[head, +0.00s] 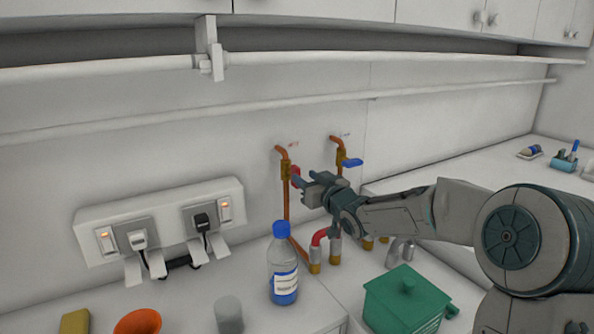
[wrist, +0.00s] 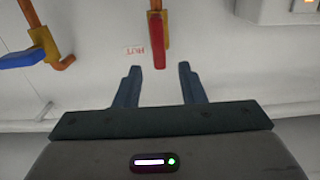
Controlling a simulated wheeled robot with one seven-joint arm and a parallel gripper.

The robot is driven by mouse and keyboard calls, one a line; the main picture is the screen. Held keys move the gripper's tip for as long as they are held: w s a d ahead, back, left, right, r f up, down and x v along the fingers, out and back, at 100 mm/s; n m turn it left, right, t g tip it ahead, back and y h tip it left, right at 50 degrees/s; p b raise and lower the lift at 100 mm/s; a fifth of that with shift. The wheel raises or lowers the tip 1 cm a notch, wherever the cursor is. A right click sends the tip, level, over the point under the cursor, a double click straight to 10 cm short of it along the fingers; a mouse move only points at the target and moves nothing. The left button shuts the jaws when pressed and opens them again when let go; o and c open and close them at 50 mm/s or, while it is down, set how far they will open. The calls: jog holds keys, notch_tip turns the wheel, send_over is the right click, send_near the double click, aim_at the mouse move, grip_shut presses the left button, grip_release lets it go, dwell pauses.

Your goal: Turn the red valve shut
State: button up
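The red valve handle (head: 295,176) is on the left copper pipe with a brass body (head: 286,171), on the back wall in the head view. In the wrist view the red handle (wrist: 157,42) points toward my gripper, and its end lies just beyond and between the fingertips. My gripper (head: 304,180) is at the handle in the head view. In the wrist view the two fingers (wrist: 160,68) are apart with nothing between them. A label reading "HOT" (wrist: 135,51) is on the wall beside the red handle. Whether the fingers touch the handle cannot be told.
A blue valve handle (head: 352,163) is on the pipe to the right, also seen in the wrist view (wrist: 20,59). A blue-capped bottle (head: 284,268), green pot (head: 404,305) and grey cup (head: 228,315) stand below.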

aim_at(299, 173)
jog(key=shift+p+x, duration=0.5)
jog(key=shift+x, duration=2.45)
grip_shut()
